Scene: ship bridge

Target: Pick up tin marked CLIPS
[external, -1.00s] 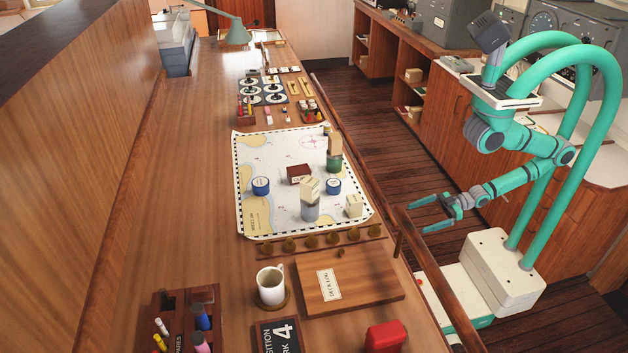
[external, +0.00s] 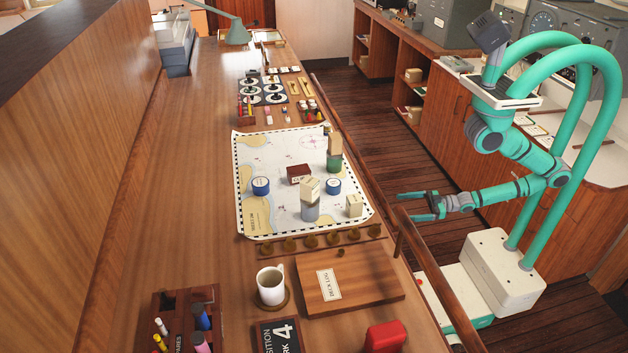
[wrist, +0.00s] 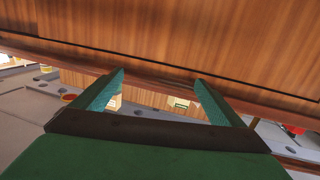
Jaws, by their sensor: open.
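A dark red tin (external: 299,174) lies on the chart in the middle of the long wooden desk. Its pale lettering starts with "CL"; the rest is hidden or too small to read. A cream-topped grey container (external: 310,200) stands just in front of it. My gripper (external: 408,206) is open and empty, off the desk's right side beyond the rail, well apart from the tin. In the wrist view my gripper (wrist: 158,82) has its fingers spread toward wood panelling; the tin cannot be made out there.
The chart (external: 270,215) also holds blue round tins (external: 261,186) (external: 333,186), a green-and-tan bottle (external: 334,153) and a cream box (external: 354,206). A wooden rail (external: 350,130) runs along the desk edge between my gripper and the chart. A mug (external: 271,286) stands nearer.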

